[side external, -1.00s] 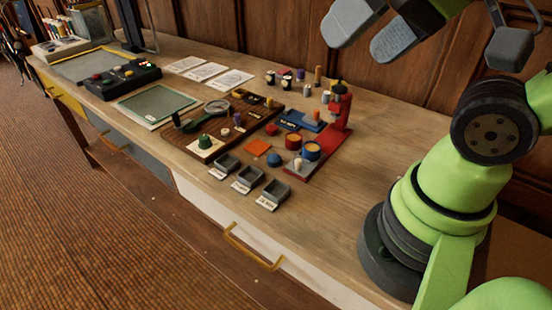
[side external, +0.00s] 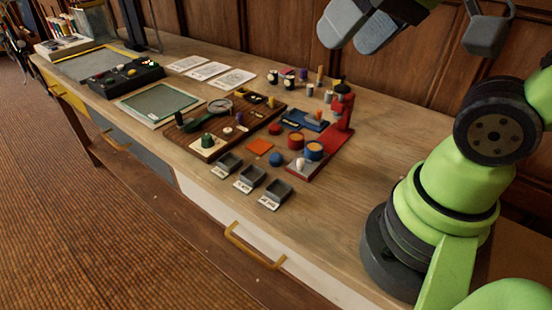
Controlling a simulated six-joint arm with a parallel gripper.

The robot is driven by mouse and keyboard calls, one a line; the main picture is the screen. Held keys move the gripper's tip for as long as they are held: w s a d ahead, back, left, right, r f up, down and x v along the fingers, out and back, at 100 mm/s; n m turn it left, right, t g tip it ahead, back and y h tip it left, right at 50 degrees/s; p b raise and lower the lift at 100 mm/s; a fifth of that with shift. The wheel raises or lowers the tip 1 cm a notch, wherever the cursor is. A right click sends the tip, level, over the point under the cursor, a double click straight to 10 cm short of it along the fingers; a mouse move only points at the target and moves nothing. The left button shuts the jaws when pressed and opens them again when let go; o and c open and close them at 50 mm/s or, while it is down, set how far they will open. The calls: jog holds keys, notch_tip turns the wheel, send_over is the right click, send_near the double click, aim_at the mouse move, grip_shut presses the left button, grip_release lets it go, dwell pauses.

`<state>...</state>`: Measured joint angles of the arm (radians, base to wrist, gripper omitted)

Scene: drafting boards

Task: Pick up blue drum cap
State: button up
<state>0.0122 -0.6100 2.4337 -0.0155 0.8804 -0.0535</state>
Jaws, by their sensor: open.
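A small round blue cap (side external: 275,159) lies on the wooden table, just in front of a red-based stand. A blue drum (side external: 313,151) with a tan top stands on that stand, beside a red drum (side external: 296,141). I take the small blue piece for the drum cap; its fine shape is too small to tell. My gripper (side external: 350,40) is high at the top of the view, well above the table and apart from the cap. Its two grey fingers show, open, with nothing seen between them.
A red press-like stand (side external: 340,112) rises behind the drums. Three grey trays (side external: 252,178) with labels sit at the front edge. An orange square (side external: 259,146) and a slatted brown board (side external: 222,128) lie to the left. The table right of the stand is clear.

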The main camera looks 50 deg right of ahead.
jog(key=w+d+f+n+g+h, duration=0.1)
jog(key=w+d+f+n+g, duration=0.15)
jog(key=w, duration=0.55)
jog(key=n+g, duration=0.4)
send_over(276, 156)
jog(key=shift+h, duration=0.4)
notch_tip(276, 156, down, 23)
jog(key=shift+s+r, duration=0.1)
notch_tip(276, 156, down, 6)
jog(key=shift+r, duration=0.1)
jog(key=shift+c, duration=0.3)
jog(key=c, duration=0.9)
